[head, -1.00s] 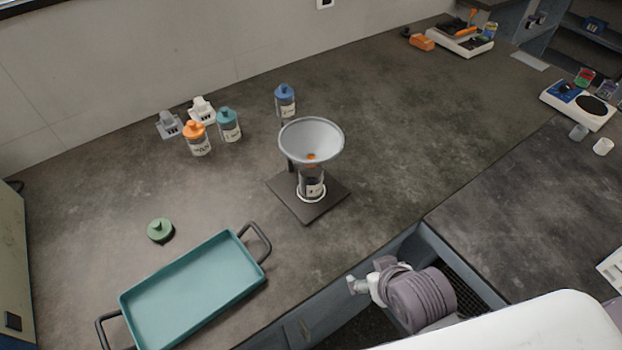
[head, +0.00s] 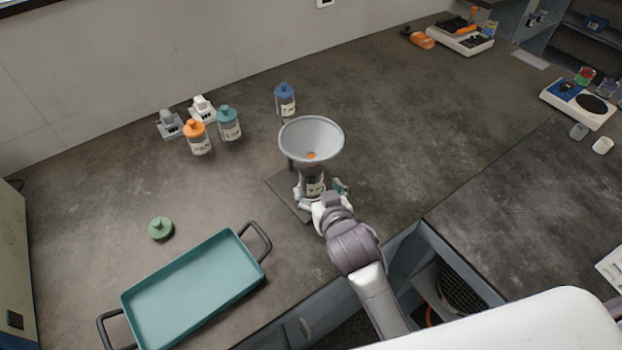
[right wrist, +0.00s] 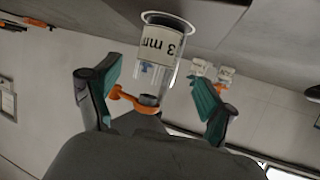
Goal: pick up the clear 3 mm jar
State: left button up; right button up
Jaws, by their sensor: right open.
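The clear jar (right wrist: 160,55) with a "3 mm" label stands between the open fingers of my right gripper (right wrist: 155,100) in the right wrist view, where the picture is turned over. In the head view the jar (head: 314,187) stands under a grey funnel (head: 311,140) on a dark stand plate (head: 285,194). My right gripper (head: 322,190) reaches around the jar from the front, with a finger on each side. I cannot tell whether the fingers touch it. My left gripper is not in view.
Behind left stand an orange-lidded jar (head: 198,140), a teal-lidded jar (head: 229,124) and a blue-lidded jar (head: 285,100). A green lid (head: 160,229) and a teal tray (head: 195,290) lie front left. The bench right of the funnel is clear.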

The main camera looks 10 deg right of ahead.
aim_at(314, 182)
jog(key=x, duration=0.6)
jog(key=shift+w+p, duration=0.25)
jog(key=shift+p, duration=0.1)
jog(key=c, duration=1.3)
